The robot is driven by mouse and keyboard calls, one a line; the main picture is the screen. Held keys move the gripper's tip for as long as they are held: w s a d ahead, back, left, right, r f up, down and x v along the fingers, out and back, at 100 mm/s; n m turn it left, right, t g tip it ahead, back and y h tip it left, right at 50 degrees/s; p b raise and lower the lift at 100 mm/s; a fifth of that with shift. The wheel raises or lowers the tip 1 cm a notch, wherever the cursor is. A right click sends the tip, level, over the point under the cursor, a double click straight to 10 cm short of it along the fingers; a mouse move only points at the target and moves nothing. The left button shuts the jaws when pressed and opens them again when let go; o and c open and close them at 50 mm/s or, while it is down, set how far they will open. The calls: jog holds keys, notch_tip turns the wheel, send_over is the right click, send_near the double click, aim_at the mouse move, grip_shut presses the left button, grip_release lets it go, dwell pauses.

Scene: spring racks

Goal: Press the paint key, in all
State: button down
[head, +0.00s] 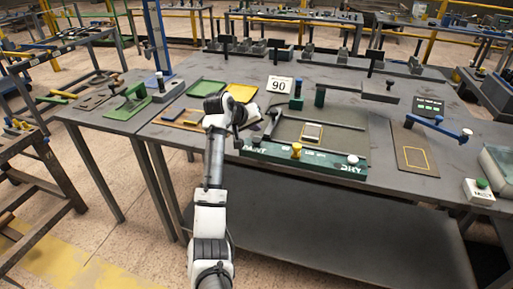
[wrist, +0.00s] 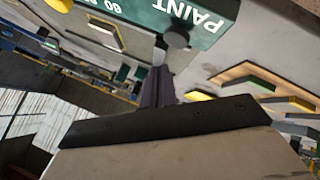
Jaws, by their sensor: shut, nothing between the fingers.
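A green bar (head: 325,162) lies along the table's front edge, lettered PAINT at its left end and DRY at its right. A grey round key (head: 256,142) sits by the word PAINT; the wrist view shows this key (wrist: 177,38) at the bar's edge. A yellow knob (head: 296,150) stands further along the bar, and a pale knob (head: 352,159) is near DRY. My gripper (wrist: 160,72) is shut and empty, its tips close to the grey key. I cannot tell whether they touch. In the head view my wrist partly hides the gripper.
A white card reading 90 (head: 280,84) stands behind the bar. A small framed plate (head: 312,132) lies on a dark panel behind it. Green (head: 207,88) and yellow (head: 241,92) trays lie left. A blue lever (head: 438,126) and a green-topped button box (head: 479,190) are at right.

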aim_at(259, 138)
jog(key=shift+f, duration=0.9)
jog(key=shift+f, duration=0.1)
dwell(1.2)
jog(key=shift+f, duration=0.35)
jog(key=shift+f, duration=0.65)
dwell(0.7)
jog(key=shift+r, duration=0.15)
jog(key=shift+r+p, duration=0.9)
notch_tip(259, 138, up, 5)
jog(key=p, duration=0.4)
jog(key=shift+r, duration=0.1)
